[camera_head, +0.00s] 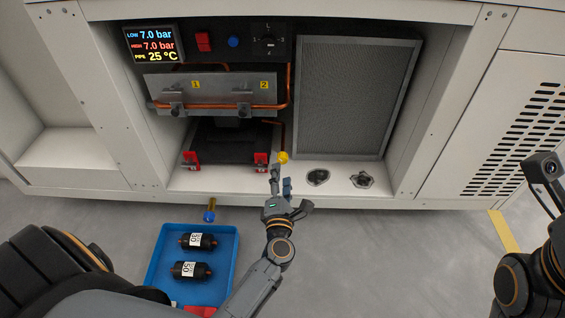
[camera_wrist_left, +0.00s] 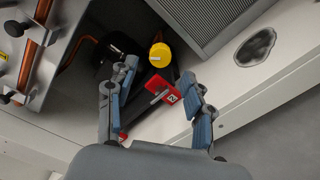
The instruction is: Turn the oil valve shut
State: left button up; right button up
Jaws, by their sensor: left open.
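I cannot tell for sure which part is the oil valve. A yellow round cap (camera_head: 283,157) sits at the front of the open cabinet bay, just beyond my left gripper (camera_head: 280,178). In the left wrist view the yellow cap (camera_wrist_left: 160,55) shows above the gap between the fingers of my left gripper (camera_wrist_left: 159,72). A red handle (camera_head: 261,161) stands just left of the cap; in the wrist view this red handle (camera_wrist_left: 165,88) appears between the open fingers, with no clear contact. Another red handle (camera_head: 191,160) is farther left. My right gripper is not in view.
A blue tray (camera_head: 152,267) with two dark cylinders (camera_head: 198,241) is on the floor. A display (camera_head: 151,44) reads 7.0 bar, 7.0 bar, 25 °C. A grey mesh filter panel (camera_head: 350,95) fills the bay's right. Two dark floor openings (camera_head: 317,177) lie right of the cap.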

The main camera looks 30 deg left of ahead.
aim_at(282, 161)
pick_arm(q)
jog(key=b+x, duration=0.1)
jog(key=x, duration=0.6)
jog(key=shift+w+a+b, duration=0.15)
jog(key=shift+w+b, duration=0.05)
jog(key=shift+b, duration=0.15)
grip_shut()
